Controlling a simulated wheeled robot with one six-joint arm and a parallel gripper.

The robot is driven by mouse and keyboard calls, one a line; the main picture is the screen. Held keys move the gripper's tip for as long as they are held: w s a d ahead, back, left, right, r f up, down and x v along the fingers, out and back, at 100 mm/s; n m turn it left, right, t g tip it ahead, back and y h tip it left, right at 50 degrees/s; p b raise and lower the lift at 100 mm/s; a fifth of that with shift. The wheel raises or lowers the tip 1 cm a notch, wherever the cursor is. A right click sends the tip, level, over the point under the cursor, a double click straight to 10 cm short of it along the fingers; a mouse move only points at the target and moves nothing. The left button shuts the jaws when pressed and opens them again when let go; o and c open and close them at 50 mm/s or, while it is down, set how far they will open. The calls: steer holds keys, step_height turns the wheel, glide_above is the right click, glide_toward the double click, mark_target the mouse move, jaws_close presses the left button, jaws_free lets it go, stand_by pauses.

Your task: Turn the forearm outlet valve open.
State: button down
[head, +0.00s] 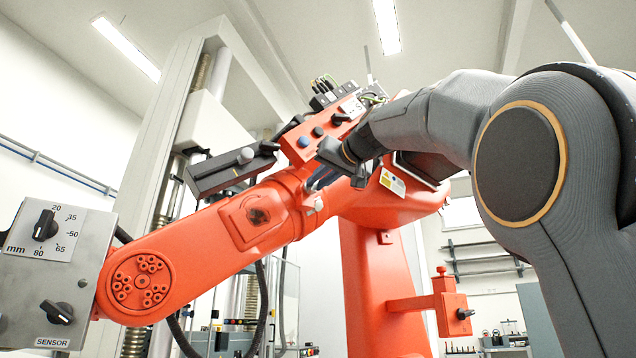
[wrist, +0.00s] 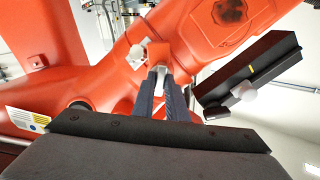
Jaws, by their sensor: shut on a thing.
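The orange forearm (head: 200,258) of a large industrial arm crosses the head view, and fills the upper part of the wrist view (wrist: 100,55). A small orange block with a pale, narrow handle, which looks like the outlet valve (wrist: 158,52), stands on it. My gripper (wrist: 163,82) is shut on the pale handle, one dark finger on each side. In the head view my gripper (head: 318,184) reaches the forearm from the upper right. The handle is mostly hidden between the fingers, so its exact angle cannot be told.
A dark box with a grey knob (head: 230,171) sits close left of my gripper in the head view, and right of it in the wrist view (wrist: 250,75). An orange panel with knobs (head: 318,138) is just above. A grey sensor box (head: 50,275) is at far left.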

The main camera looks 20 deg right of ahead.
steer(key=c, duration=1.8)
jaws_free()
steer(key=shift+o, duration=0.2)
steer(key=b+v, duration=0.1)
steer(key=v, duration=0.6)
steer(key=shift+s, duration=0.35)
steer(key=shift+d, duration=0.1)
